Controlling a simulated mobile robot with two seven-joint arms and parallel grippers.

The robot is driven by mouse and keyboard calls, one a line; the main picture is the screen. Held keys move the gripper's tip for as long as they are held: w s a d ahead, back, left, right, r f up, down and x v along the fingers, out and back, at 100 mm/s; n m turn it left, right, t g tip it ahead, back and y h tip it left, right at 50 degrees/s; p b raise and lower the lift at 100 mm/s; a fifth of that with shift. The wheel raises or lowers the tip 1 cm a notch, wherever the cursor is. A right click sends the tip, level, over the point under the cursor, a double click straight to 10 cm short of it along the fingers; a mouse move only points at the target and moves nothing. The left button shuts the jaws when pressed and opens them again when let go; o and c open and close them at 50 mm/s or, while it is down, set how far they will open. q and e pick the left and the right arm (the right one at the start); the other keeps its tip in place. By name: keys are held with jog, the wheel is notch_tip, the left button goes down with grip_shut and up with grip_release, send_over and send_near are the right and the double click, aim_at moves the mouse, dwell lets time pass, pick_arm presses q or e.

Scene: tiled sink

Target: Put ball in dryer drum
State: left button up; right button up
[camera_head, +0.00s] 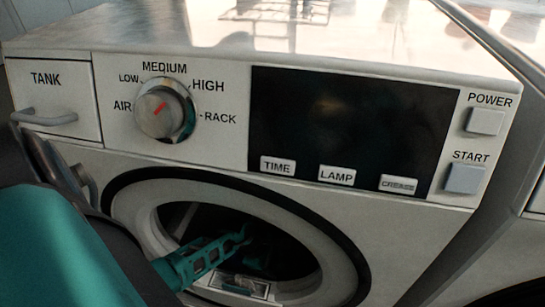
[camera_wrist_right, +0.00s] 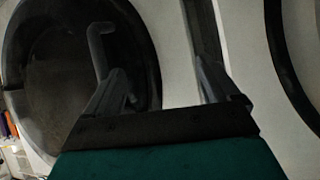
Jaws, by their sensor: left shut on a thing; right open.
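The dryer (camera_head: 225,78) faces me, with its round drum opening (camera_head: 128,207) uncovered below the control panel. The dryer door (camera_head: 62,172) stands swung open at the left, partly behind my teal arm. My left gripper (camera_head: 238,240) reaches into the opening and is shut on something. The ball is not clearly made out in the dark drum; the held thing is hidden there. My right gripper (camera_wrist_right: 165,75) is open in the right wrist view, its two fingers apart with nothing visible between them. It is not in the head view.
The panel holds a dial (camera_head: 165,111), a dark display (camera_head: 345,122), and power (camera_head: 485,121) and start (camera_head: 465,179) buttons. A tank drawer (camera_head: 52,95) is at upper left. Another white machine edge shows at far right. The right wrist view has a dark round window (camera_wrist_right: 50,65) at left.

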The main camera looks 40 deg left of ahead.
pick_arm(q)
jog(key=o, duration=0.8)
jog(key=shift+f, duration=0.1)
pick_arm(e)
jog(key=shift+d, duration=0.1)
jog(key=shift+f, duration=0.1)
pick_arm(q)
jog(key=p+v, duration=0.3)
jog(key=v, duration=0.4)
jog(key=shift+r+p, duration=0.4)
pick_arm(e)
jog(key=shift+s+d+r+h, duration=0.3)
jog(key=shift+s+d+r, duration=0.1)
jog(key=shift+d+r, duration=0.25)
